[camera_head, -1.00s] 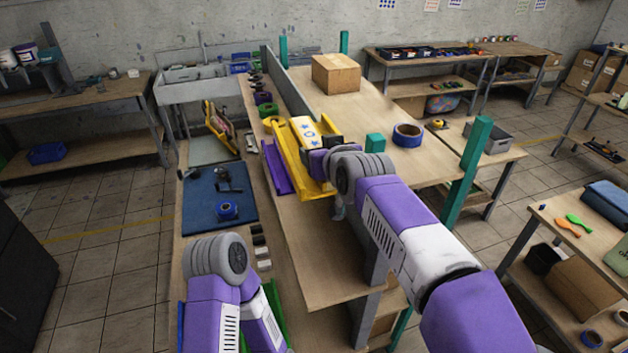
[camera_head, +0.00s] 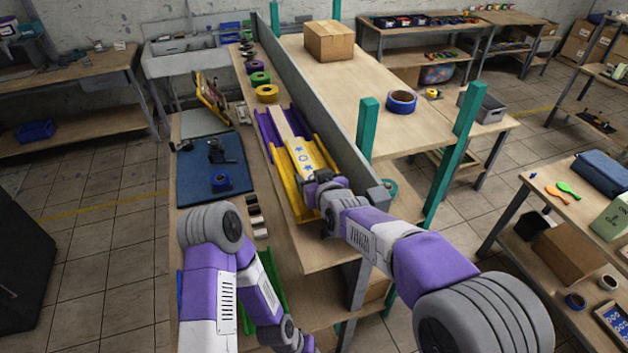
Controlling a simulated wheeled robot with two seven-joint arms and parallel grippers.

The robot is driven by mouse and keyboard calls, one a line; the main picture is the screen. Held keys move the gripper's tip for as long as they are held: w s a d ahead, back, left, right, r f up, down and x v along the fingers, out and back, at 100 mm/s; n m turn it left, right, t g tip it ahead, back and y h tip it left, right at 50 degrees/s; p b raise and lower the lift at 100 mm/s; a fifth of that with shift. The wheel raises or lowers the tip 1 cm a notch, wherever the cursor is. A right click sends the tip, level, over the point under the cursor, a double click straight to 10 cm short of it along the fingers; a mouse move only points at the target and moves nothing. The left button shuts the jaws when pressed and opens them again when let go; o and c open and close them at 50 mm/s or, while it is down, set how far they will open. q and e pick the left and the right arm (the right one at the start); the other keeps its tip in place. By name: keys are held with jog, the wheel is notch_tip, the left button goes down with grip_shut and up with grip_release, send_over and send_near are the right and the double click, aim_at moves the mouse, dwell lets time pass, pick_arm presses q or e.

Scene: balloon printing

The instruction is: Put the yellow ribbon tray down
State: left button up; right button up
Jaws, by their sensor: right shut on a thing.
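The yellow ribbon tray (camera_head: 284,187) is a long yellow channel with a pale strip (camera_head: 304,156) marked with blue stars in it. It lies lengthwise over the narrow bench, beside the grey divider. My right gripper (camera_head: 316,187) is shut on the tray's near right part; the fingers are partly hidden by the wrist. A purple tray (camera_head: 265,128) is at the yellow tray's far end, and the two overlap in this view. I cannot tell whether the yellow tray rests on the bench or hovers just above it.
The grey divider (camera_head: 318,105) stands close on the right of the trays. Yellow (camera_head: 267,94) and green (camera_head: 260,79) rolls sit behind them. A blue mat (camera_head: 207,180) lies to the left. Teal posts (camera_head: 367,128) and a blue tape roll (camera_head: 401,101) are on the right.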

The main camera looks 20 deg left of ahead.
jog(key=shift+f, duration=0.35)
jog(key=shift+f, duration=0.1)
jog(key=o, duration=1.3)
